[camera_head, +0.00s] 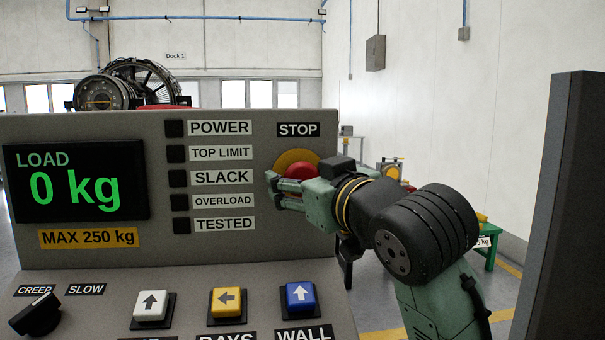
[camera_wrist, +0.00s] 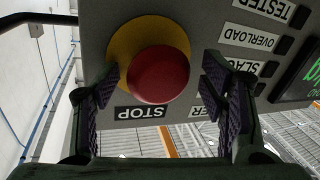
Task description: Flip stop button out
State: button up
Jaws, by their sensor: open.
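The red stop button (camera_head: 301,171) with its yellow surround (camera_head: 284,160) sits on the grey console's upright face, under the STOP label (camera_head: 298,129). My gripper (camera_head: 279,191) is in front of it and covers part of it in the head view. In the wrist view the red button (camera_wrist: 158,75) lies between and beyond the two open fingers (camera_wrist: 155,100), with the yellow disc (camera_wrist: 124,45) behind it. The fingers are open and empty, one to each side of the button. I cannot tell whether either finger touches it.
The console's load display (camera_head: 75,182) reads 0 kg. On the lower panel are a black knob (camera_head: 36,315) and white, yellow and blue arrow buttons (camera_head: 300,295). A dark upright panel (camera_head: 567,210) stands at the right. A green stand (camera_head: 490,240) is behind my arm.

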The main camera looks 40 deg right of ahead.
jog(key=shift+w, duration=0.15)
jog(key=shift+c, duration=0.2)
grip_shut()
dwell(0.7)
